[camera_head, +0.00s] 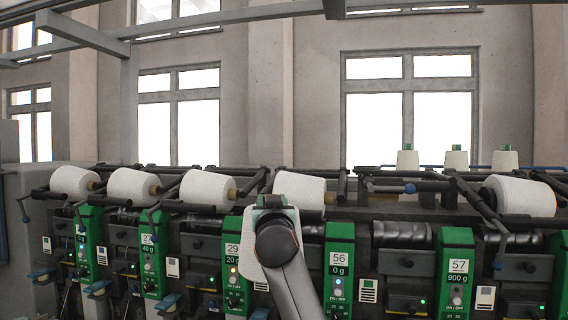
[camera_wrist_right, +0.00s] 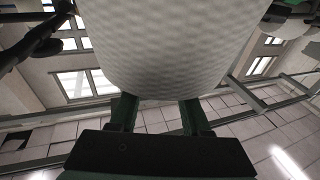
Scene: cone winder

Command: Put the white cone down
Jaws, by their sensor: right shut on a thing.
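The white cone (camera_head: 252,262) is held by my right gripper (camera_head: 274,203) in front of the winder, between the green panels marked 29 and 56. My arm and wrist hide most of it in the head view. In the right wrist view the cone (camera_wrist_right: 160,45) fills the upper middle, and the two green fingers of my right gripper (camera_wrist_right: 157,104) are at its lower edge. Where the fingers grip it is hidden. My left gripper is in neither view.
Several other white cones lie along the winder, one (camera_head: 300,189) just behind my gripper and one (camera_head: 520,196) at the right. The roller (camera_head: 402,234) between panels 56 and 57 is bare. Three upright cones (camera_head: 456,160) with green tops stand at the back right.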

